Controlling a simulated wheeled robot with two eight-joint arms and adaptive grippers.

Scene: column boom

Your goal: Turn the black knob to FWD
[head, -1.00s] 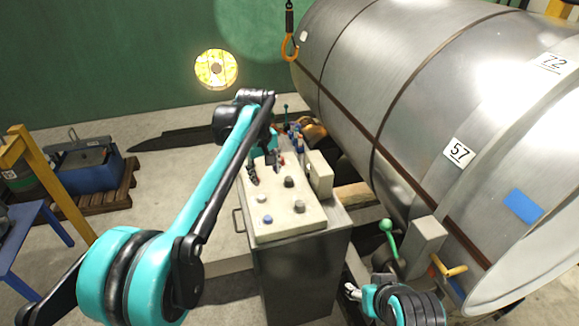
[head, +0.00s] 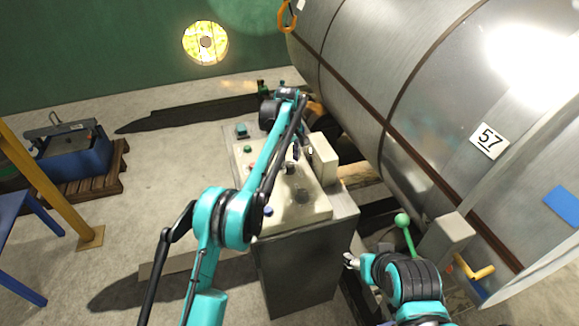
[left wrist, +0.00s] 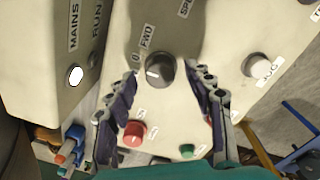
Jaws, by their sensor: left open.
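The black knob (left wrist: 160,73) is on the pale sloped panel (left wrist: 200,25) of the console, with "0" and "FWD" labels beside it in the left wrist view. A short white mark shows on the left part of its face. My left gripper (left wrist: 163,85) is open, its fingers spread on either side of the knob, with gaps; I cannot tell their height above the panel. In the head view the left gripper (head: 297,150) hangs over the panel, and the arm covers part of it. My right gripper (head: 351,260) is low, right of the console; its jaws are too small to judge.
A red button (left wrist: 134,133) and a green button (left wrist: 187,150) lie close to the left fingers. A white JOG button (left wrist: 258,66) is farther right. A box with MAINS and RUN labels (left wrist: 55,45) rises beside the panel. A large metal drum (head: 420,90) stands right of the console.

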